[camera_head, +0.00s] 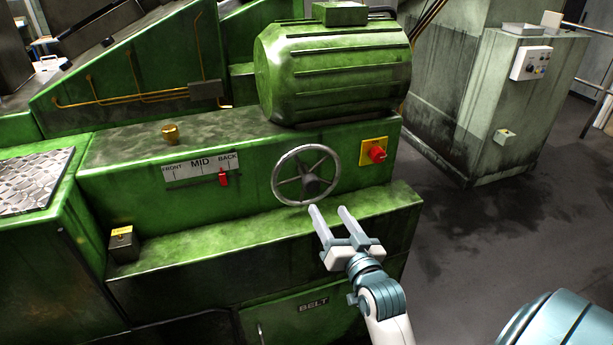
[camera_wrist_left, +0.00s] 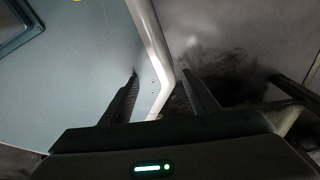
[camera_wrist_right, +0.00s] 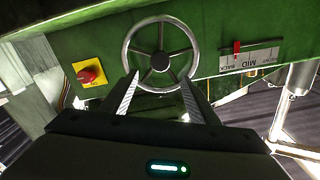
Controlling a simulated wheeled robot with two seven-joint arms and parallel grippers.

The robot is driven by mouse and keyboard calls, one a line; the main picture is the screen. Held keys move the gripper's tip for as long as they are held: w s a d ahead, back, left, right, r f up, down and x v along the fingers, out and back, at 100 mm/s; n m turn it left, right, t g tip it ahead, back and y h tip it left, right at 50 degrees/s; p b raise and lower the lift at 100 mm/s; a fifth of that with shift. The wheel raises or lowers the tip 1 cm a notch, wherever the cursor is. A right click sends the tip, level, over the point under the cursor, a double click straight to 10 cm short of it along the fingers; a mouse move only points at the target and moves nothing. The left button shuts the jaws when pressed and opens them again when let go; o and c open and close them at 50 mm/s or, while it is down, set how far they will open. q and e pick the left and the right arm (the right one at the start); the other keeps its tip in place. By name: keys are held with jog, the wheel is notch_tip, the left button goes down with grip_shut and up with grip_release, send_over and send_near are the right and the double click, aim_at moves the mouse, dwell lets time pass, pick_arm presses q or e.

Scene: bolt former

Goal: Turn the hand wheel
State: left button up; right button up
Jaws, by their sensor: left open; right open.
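The hand wheel (camera_head: 306,175) is a metal ring with spokes and a dark hub, on the front of the green machine. My right gripper (camera_head: 329,210) is open and empty, just below and in front of the wheel's lower rim. In the right wrist view the wheel (camera_wrist_right: 160,55) shows upside down beyond the open fingers (camera_wrist_right: 160,92), its rim close to the fingertips. I cannot tell whether they touch. My left gripper (camera_wrist_left: 165,85) shows only in its own wrist view. It is open, with nothing gripped between its fingers.
A red knob on a yellow plate (camera_head: 373,151) is right of the wheel. A FRONT-MID-BACK scale (camera_head: 201,166) with a red pointer (camera_head: 223,178) is left of it. A green ledge (camera_head: 260,228) runs below. A grey cabinet (camera_head: 520,100) stands right, beyond open floor.

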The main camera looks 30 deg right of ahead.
aim_at(306, 175)
jog(key=p+x, duration=0.3)
jog(key=x, duration=1.4)
jog(key=shift+w+a+p, duration=0.1)
jog(key=shift+w+p, duration=0.1)
jog(key=shift+p, duration=0.2)
jog(key=shift+c, duration=0.6)
grip_shut()
